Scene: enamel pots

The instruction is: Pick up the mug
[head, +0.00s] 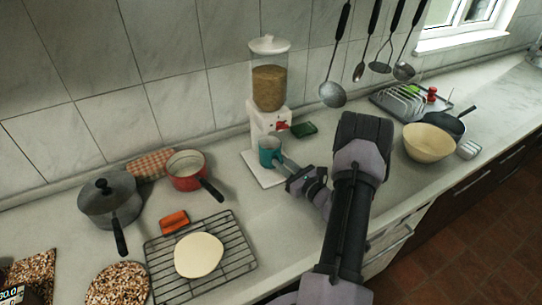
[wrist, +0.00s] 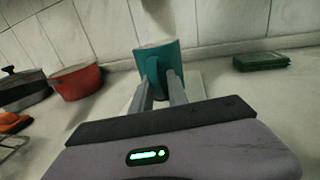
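The teal mug (head: 268,150) stands upright on the white base of a cereal dispenser, below its spout. In the wrist view the mug (wrist: 160,52) is straight ahead, with its handle facing me. My gripper (head: 284,165) reaches the mug from the right in the head view. In the wrist view the two fingers of my gripper (wrist: 160,82) are apart, with the handle between their tips. A gap seems to show beside the handle; whether either finger touches it is unclear.
The dispenser (head: 270,85) stands against the tiled wall, with a dark green object (head: 304,130) beside it. A red pan (head: 187,178), a grey pot (head: 109,205) and a wire rack (head: 235,262) are left. A cream bowl (head: 428,143) is right, beyond my arm.

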